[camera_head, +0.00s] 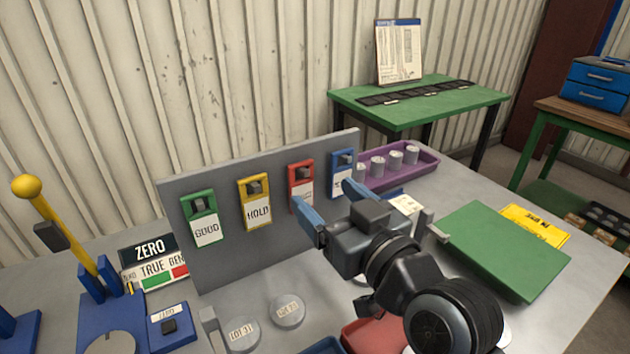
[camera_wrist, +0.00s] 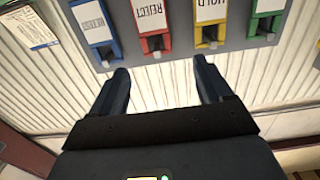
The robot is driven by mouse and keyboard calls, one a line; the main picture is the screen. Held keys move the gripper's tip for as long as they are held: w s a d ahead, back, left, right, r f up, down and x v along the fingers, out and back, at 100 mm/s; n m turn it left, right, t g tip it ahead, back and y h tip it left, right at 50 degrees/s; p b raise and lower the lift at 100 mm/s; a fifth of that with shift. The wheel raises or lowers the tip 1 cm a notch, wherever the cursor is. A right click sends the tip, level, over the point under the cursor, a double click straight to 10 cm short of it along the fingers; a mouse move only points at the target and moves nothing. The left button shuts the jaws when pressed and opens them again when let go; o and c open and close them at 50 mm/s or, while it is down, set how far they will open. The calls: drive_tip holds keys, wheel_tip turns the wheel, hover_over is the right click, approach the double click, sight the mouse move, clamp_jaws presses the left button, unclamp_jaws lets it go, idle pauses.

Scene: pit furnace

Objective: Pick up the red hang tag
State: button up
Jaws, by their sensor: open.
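The red hang tag (camera_head: 301,184) hangs on a peg on the upright grey board, between the yellow HOLD tag (camera_head: 256,202) and the blue tag (camera_head: 341,172). In the wrist view the red tag (camera_wrist: 154,24) reads REJECT and appears upside down, above the gap between my fingers. My gripper (camera_head: 328,199) is open and empty, its two blue fingers apart and pointing toward the board near the red tag. In the head view the left finger overlaps the lower edge of the red tag; I cannot tell whether they touch. In the wrist view the fingertips (camera_wrist: 160,77) appear short of it.
A green GOOD tag (camera_head: 204,218) hangs at the board's left. The grey board (camera_head: 270,250) stands on a grey table. A purple tray (camera_head: 428,168) with several metal cylinders sits behind it. A green panel (camera_head: 505,250) lies right; a yellow lever (camera_head: 55,230) stands left.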

sight(307, 171)
drive_tip(key=p+x, duration=0.2)
drive_tip(key=x, duration=0.5)
drive_tip(key=shift+w+r, duration=0.1)
drive_tip(key=shift+w, duration=0.25)
drive_tip(key=c, duration=1.1)
drive_tip(key=shift+r, duration=0.1)
drive_tip(key=shift+r, duration=0.2)
drive_tip(key=b+v, duration=0.1)
drive_tip(key=v, duration=0.5)
drive_tip(key=b+v, duration=0.2)
drive_tip(key=v, duration=0.4)
drive_tip(key=r+b+v, duration=0.1)
drive_tip(key=v, duration=0.5)
drive_tip(key=shift+d, duration=0.1)
